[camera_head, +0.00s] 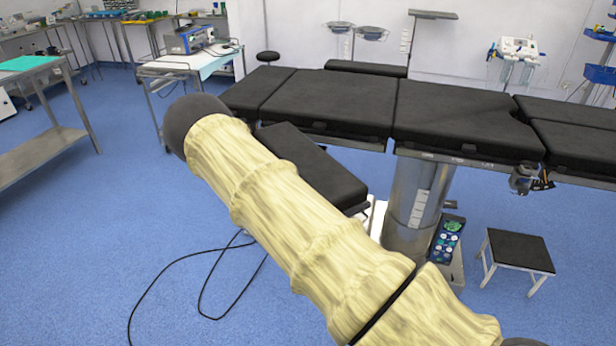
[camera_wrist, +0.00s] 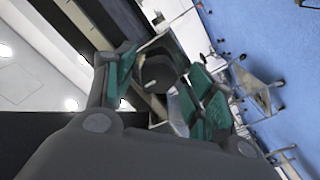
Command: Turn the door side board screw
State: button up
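My gripper (camera_wrist: 160,70) shows in the wrist view with its teal finger pads spread apart. A dark, round-ended knob (camera_wrist: 158,72) shows in the gap between the fingers; it looks like a screw knob beside the table, and I cannot tell if the pads touch it. In the head view my covered arm crosses the middle and the gripper is hidden. The black-padded operating table (camera_head: 335,102) stands behind my arm. A metal clamp (camera_head: 524,180) with a dark part hangs below the table's right edge. A black side board (camera_head: 310,165) lies low in front of the table, partly behind my arm.
The table's metal column (camera_head: 415,205) stands right of my arm. A step stool (camera_head: 518,250) is at the right. A steel trolley (camera_head: 40,70) and an equipment cart (camera_head: 185,65) stand at the left. Black cables (camera_head: 200,270) lie on the blue floor, otherwise clear at lower left.

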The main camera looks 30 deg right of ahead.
jog(key=v, duration=1.2)
jog(key=shift+s, duration=0.1)
dwell(0.4)
